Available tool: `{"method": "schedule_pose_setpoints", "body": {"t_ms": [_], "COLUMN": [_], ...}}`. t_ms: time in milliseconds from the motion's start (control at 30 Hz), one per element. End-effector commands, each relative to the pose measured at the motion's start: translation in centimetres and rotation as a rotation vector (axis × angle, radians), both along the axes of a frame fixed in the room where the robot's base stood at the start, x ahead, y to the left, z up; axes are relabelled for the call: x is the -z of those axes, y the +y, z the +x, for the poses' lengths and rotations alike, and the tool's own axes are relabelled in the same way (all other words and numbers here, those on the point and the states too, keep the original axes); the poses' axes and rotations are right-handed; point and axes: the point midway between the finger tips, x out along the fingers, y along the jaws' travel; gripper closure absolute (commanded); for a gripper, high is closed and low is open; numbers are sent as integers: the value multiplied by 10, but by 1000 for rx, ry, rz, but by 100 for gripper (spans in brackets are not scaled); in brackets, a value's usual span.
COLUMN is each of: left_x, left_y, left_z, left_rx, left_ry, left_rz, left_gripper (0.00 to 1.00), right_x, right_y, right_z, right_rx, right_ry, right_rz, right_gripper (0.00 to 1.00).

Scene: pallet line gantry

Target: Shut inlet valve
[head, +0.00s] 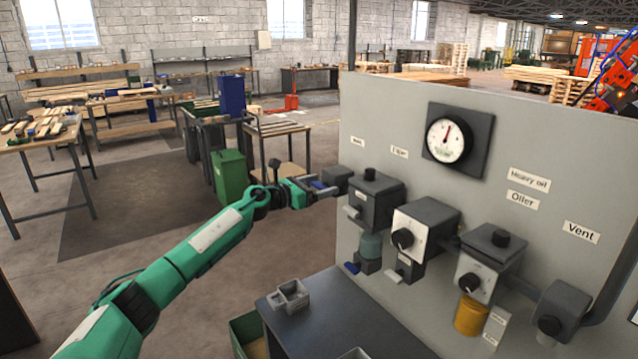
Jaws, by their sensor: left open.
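The panel (400,115) carries a row of dark grey valve and filter blocks. At its left end is a small dark block (337,179), under a small label that I cannot read clearly. I take this block for the inlet valve. My right gripper is not in view.
A round gauge (447,139) sits above the blocks. Further right are two knobbed units (425,225), a yellow bowl (471,315) and the vent block (560,312). A dark table (345,310) with a grey bracket (290,297) stands below. The floor behind my left arm is open.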

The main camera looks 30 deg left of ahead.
Motion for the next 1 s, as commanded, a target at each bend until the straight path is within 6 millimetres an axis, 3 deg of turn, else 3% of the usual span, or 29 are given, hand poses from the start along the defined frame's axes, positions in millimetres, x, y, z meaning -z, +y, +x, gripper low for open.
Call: {"method": "schedule_pose_setpoints", "body": {"t_ms": [267, 500, 1000], "left_x": [0, 0, -1], "left_y": [0, 0, 1], "left_z": [1, 1, 1], "left_rx": [0, -1, -2], "left_ry": [0, 0, 50], "left_rz": [0, 0, -117], "left_gripper": [18, 63, 63], "right_x": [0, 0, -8], "right_y": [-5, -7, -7], "right_z": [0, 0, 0], "right_rx": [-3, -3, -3], "right_ry": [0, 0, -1], "right_rz": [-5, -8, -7], "right_gripper": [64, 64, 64]}}
